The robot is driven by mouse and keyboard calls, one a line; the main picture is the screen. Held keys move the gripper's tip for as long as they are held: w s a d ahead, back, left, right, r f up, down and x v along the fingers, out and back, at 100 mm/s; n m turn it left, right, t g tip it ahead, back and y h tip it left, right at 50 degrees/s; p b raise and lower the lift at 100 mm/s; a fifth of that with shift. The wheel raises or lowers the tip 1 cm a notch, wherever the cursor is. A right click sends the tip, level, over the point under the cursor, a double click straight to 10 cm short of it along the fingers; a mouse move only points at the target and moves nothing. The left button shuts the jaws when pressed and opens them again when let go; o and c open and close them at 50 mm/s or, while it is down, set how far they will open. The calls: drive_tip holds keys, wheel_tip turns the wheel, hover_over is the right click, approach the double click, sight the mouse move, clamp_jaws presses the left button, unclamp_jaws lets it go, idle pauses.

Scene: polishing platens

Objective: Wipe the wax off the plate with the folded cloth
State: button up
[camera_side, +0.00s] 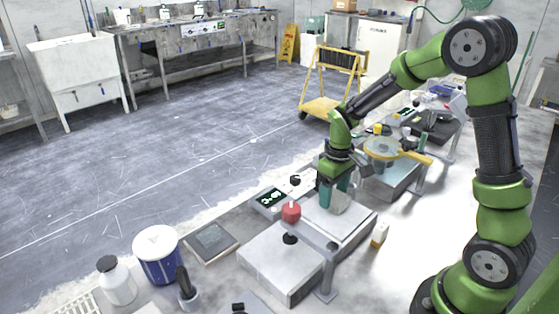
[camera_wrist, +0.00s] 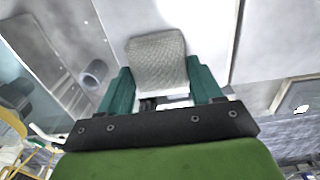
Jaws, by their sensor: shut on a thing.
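My gripper (camera_side: 335,194) points down over a pale, flat-topped unit in the middle of the side view. Its teal fingers are shut on the folded cloth (camera_wrist: 157,62), a light grey woven pad that shows between the fingertips in the wrist view. In the side view the cloth (camera_side: 340,204) is a small pale patch at the fingers, low over the plate (camera_side: 350,225). I cannot tell whether cloth and plate touch. The plate also shows as a bright pale surface (camera_wrist: 205,28) beyond the cloth in the wrist view. I cannot make out wax on it.
A red knob (camera_side: 291,211) on a post stands left of my gripper, near a control box with a display (camera_side: 270,199). A second pale block (camera_side: 281,262) is in front. A round platen with a yellow arm (camera_side: 383,149) stands behind right. A blue bucket (camera_side: 160,262) stands front left.

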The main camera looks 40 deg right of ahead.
drive_tip(key=shift+w, duration=0.35)
drive_tip(key=shift+s, duration=2.65)
drive_tip(key=shift+w, duration=2.5)
drive_tip(key=shift+s, duration=2.4)
drive_tip(key=shift+s+r, duration=0.1)
drive_tip(key=shift+s, duration=0.05)
wheel_tip(320, 180, up, 8)
